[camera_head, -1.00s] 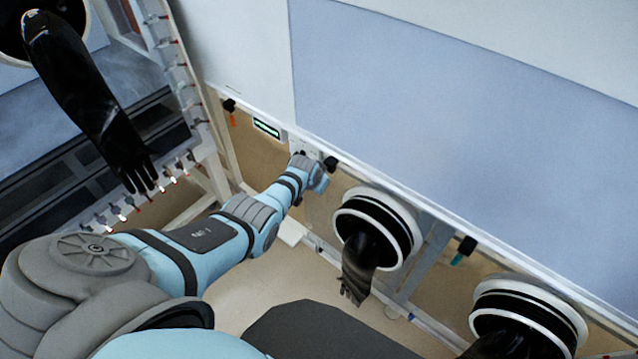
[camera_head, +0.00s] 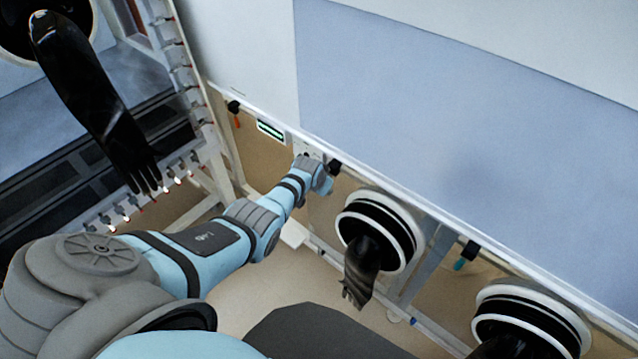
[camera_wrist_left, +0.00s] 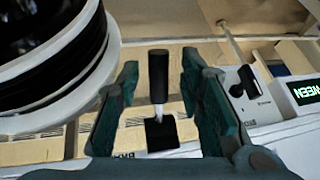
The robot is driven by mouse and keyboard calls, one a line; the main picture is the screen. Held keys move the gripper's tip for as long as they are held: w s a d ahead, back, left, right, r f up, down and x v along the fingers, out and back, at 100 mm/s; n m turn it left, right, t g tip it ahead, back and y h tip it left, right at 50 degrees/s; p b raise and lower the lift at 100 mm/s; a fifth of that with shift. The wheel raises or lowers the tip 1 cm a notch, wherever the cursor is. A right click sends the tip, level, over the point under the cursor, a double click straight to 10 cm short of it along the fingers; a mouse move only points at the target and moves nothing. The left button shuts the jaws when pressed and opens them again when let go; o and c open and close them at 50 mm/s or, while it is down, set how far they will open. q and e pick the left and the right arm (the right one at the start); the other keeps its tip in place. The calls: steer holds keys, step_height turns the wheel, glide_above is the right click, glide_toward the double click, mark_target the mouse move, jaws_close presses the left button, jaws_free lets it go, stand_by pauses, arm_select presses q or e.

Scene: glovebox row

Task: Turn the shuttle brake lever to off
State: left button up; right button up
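The brake lever (camera_wrist_left: 158,78) shows in the left wrist view as a black handle on a pale shaft, rising upright from a black square base (camera_wrist_left: 161,133). A partly hidden label (camera_wrist_left: 125,154) beginning "BRA" lies below it. My left gripper (camera_wrist_left: 160,66) has its two teal fingers apart, one on each side of the handle, with a visible gap on both sides. In the head view my left arm reaches to the panel under the large window, and its wrist hides the lever and most of the gripper. My right gripper is not in view.
A round glove port (camera_wrist_left: 60,70) is close on the left of the gripper. In the head view a black glove hangs from that port (camera_head: 380,232).

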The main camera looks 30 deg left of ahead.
arm_select(q)
steer(key=v, duration=1.1)
steer(key=shift+s+r, duration=0.2)
steer(key=shift+r, duration=0.1)
steer(key=shift+d, duration=0.1)
